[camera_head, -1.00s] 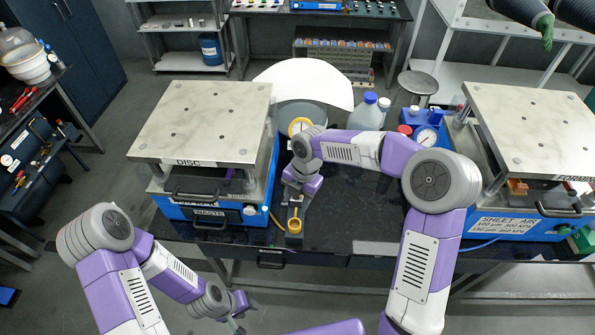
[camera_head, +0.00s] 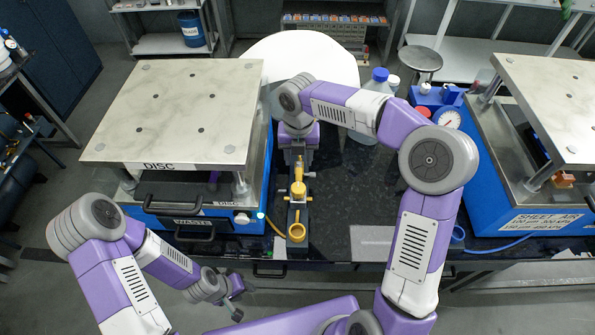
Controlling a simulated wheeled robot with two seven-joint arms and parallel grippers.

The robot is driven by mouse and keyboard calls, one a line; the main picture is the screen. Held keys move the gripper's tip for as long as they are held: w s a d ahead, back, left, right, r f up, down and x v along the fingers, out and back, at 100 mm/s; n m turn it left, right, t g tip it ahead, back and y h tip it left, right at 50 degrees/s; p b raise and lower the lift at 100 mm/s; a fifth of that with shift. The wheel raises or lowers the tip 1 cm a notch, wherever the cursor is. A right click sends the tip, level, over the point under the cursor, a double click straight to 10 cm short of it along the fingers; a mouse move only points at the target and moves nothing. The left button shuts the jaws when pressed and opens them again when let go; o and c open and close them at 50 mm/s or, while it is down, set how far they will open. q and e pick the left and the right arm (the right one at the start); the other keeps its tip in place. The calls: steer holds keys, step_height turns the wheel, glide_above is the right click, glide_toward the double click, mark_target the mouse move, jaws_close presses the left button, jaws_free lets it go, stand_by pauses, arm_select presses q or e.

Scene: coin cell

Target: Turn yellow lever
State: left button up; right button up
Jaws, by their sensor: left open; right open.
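The yellow lever (camera_head: 298,190) stands upright-looking on a narrow dark fixture just right of the DISC press, with a yellow ring-shaped cup (camera_head: 296,233) at the fixture's front end. My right gripper (camera_head: 297,166) is open and points down just behind the lever. Whether its fingers touch the lever cannot be told. My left gripper (camera_head: 237,300) is open and empty, low in front of the bench and well away from the lever.
The DISC press (camera_head: 175,115) stands at left, close to the fixture. The SHEET AIR press (camera_head: 490,200) stands at right. A blue-capped bottle (camera_head: 379,82) and a pressure gauge (camera_head: 447,119) are behind my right arm.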

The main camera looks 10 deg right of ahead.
mark_target(299, 175)
steer(key=f+b, duration=0.1)
steer(key=f, duration=0.5)
steer(key=shift+s+f, duration=0.2)
jaws_close()
